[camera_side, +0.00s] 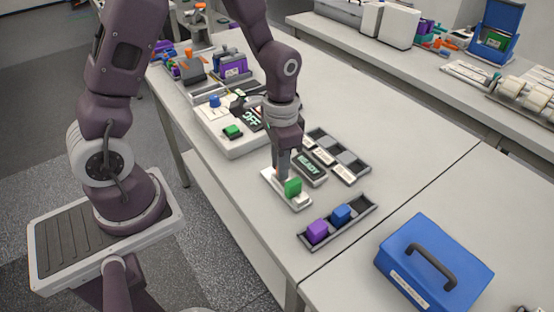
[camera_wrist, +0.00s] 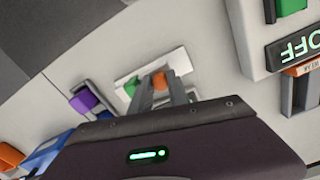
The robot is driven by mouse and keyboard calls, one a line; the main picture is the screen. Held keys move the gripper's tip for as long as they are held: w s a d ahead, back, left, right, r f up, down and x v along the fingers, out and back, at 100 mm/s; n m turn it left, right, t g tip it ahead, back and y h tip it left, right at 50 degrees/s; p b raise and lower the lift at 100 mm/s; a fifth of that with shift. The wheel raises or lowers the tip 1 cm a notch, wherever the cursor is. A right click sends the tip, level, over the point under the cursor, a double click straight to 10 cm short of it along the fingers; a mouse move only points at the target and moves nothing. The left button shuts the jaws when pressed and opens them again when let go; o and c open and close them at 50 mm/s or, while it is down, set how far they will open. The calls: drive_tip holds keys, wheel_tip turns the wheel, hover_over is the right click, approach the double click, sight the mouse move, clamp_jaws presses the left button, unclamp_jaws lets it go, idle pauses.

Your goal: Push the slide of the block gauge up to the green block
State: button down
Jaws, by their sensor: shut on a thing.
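The block gauge (camera_side: 298,203) is a small white plate at mid-table in the side view; it also shows in the wrist view (camera_wrist: 180,61). The green block (camera_side: 293,187) sits upright on it, towards the front end, and shows in the wrist view (camera_wrist: 131,87). My gripper (camera_side: 282,174) is down over the gauge just behind the green block. In the wrist view, my fingers (camera_wrist: 165,85) are shut on an orange piece (camera_wrist: 160,80), which seems to be the slide's handle. A narrow gap shows between the orange piece and the green block. The slide's base is mostly hidden.
A dark READY display (camera_side: 309,168) lies close right of the gauge. A tray with a purple block (camera_side: 317,231) and a blue block (camera_side: 341,214) is in front. A white OFF unit (camera_side: 232,140) stands behind left. A blue case (camera_side: 434,263) stands front right.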

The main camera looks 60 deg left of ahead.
drive_tip(key=c, duration=1.3)
unclamp_jaws()
drive_tip(key=shift+o, duration=0.2)
